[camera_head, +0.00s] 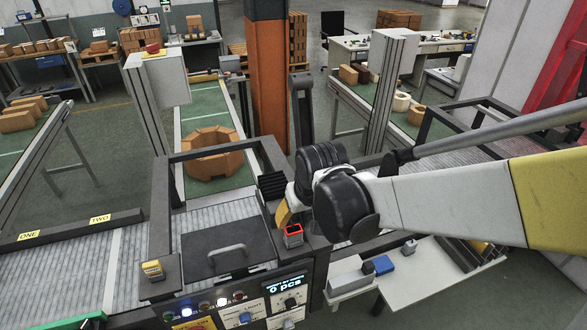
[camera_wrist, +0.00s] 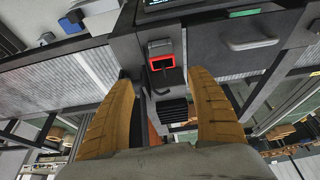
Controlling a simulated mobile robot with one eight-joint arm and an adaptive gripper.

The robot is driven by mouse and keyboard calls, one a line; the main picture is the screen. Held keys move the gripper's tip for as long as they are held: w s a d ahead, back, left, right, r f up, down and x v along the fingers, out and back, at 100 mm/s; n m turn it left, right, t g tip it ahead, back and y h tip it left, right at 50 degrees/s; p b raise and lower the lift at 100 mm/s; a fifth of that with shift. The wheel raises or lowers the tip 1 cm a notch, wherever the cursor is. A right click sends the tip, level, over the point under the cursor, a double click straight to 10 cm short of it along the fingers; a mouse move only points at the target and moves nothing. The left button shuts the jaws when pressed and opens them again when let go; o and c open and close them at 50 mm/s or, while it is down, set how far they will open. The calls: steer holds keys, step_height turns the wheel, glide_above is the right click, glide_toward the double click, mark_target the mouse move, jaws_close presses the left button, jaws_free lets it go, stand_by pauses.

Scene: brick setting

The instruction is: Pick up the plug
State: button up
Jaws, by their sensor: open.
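A small grey block with a bright red rim (camera_head: 293,236) stands on the dark right edge of the machine; it looks like the plug, though I cannot be sure. In the wrist view its red rim (camera_wrist: 160,48) shows around a dark opening, beyond the fingertips and roughly centred between them. My gripper (camera_head: 284,214) is just above and behind it in the head view, partly hidden by my wrist. In the wrist view both orange fingers of my gripper (camera_wrist: 162,76) are spread wide with nothing between them. They look apart from the block.
A black ribbed block (camera_head: 272,186) is close behind the plug. The control panel with display (camera_head: 286,286) lies in front. A dark lid with handle (camera_head: 228,250) is to the left. A white table (camera_head: 425,285) with a blue block (camera_head: 383,265) stands lower right. An orange pillar (camera_head: 268,85) rises behind.

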mark_target(294, 231)
steer(key=x, duration=0.4)
steer(key=shift+a+f, duration=0.1)
steer(key=shift+f, duration=0.25)
steer(key=shift+f+b, duration=0.3)
steer(key=shift+f, duration=0.1)
steer(key=x, duration=0.4)
steer(key=shift+s+a+f, duration=0.15)
steer(key=shift+s+f, duration=0.05)
steer(key=shift+f, duration=0.05)
steer(key=shift+s, duration=0.1)
steer(key=shift+c, duration=0.9)
steer(key=c, duration=1.2)
